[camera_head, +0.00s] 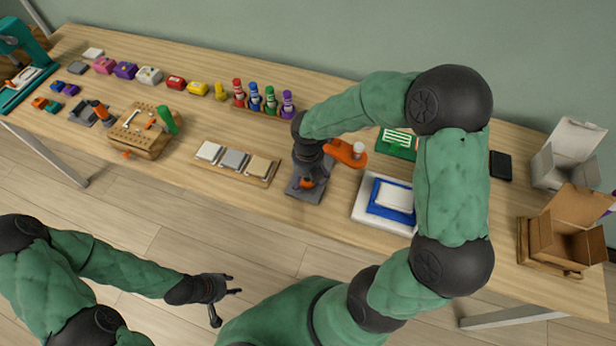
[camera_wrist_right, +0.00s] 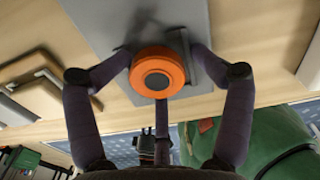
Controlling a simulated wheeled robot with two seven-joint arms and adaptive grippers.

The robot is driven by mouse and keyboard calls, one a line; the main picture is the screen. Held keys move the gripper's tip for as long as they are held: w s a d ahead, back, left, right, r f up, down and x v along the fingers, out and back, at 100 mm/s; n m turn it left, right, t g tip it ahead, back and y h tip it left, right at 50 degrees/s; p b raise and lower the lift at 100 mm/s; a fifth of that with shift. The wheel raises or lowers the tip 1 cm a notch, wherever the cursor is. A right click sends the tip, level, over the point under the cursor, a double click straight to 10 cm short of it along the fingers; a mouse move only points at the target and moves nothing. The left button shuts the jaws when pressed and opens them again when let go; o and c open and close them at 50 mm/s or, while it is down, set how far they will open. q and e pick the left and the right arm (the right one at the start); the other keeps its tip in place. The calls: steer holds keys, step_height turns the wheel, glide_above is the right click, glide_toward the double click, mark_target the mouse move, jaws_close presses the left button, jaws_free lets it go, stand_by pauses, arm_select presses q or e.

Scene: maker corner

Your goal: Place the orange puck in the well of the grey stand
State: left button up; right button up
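The orange puck (camera_wrist_right: 157,72), round with a dark centre, sits between the fingers of my right gripper (camera_wrist_right: 160,62) in the right wrist view. The fingers close in on its sides and appear to touch it. In the head view the puck (camera_head: 308,183) shows as a small orange patch below my right gripper (camera_head: 307,172). The grey stand (camera_head: 318,190) lies directly under it; its flat plate (camera_wrist_right: 95,22) also fills the wrist view's upper middle. The well is hidden, and the puck's height above it is unclear. My left gripper (camera_head: 229,298) is open and empty, off the table.
A tray of flat blocks (camera_head: 234,162) lies left of the stand; a white and blue stack (camera_head: 385,203) lies right. Coloured bottles (camera_head: 262,98) stand behind. A cardboard box (camera_head: 565,235) is far right.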

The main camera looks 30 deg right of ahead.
mark_target(307, 180)
steer(key=shift+s+a+f, duration=0.2)
step_height(307, 180, up, 14)
steer(key=p, duration=0.6)
steer(key=shift+w+f, duration=0.15)
steer(key=shift+w, duration=0.05)
